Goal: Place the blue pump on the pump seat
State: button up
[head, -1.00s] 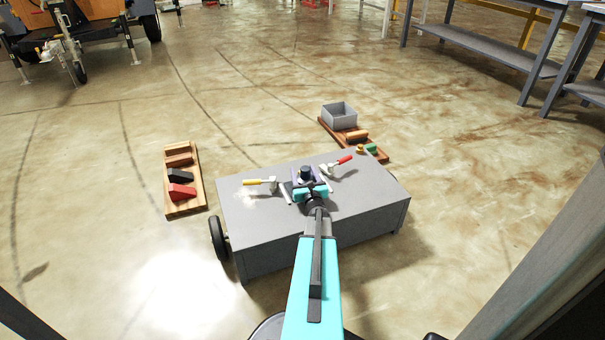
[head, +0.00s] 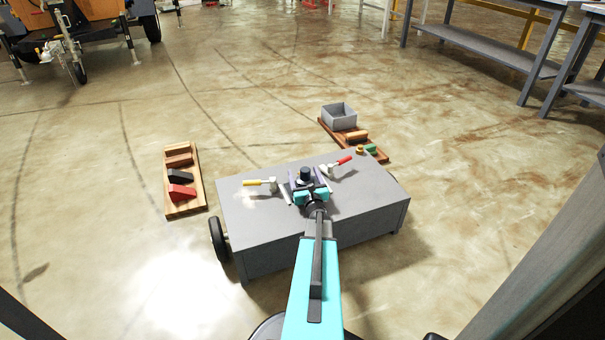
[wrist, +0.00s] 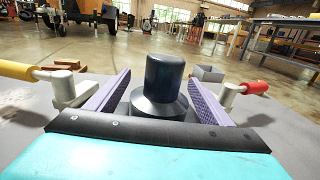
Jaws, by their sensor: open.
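The blue pump (head: 305,174), a dark blue capped cylinder on a wider round base, stands upright near the middle of the grey cart top (head: 245,212). It also shows in the wrist view (wrist: 165,78). My gripper (head: 307,181) is open, with one purple-padded finger on each side of the pump. In the wrist view gaps show between the pump's upper part and both fingers. The gripper's dark front edge hides the bottom of the base. I cannot make out the pump seat beneath it.
A yellow-handled clamp (head: 262,183) stands left of the pump and a red-handled clamp (head: 335,166) right of it. A wooden tray (head: 185,208) with red and black blocks lies on the floor at left. A grey box (head: 339,116) stands on another tray behind the cart.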

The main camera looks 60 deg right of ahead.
aim_at(307, 184)
jog(key=p+v, duration=0.2)
jog(key=v, duration=0.9)
dwell(0.8)
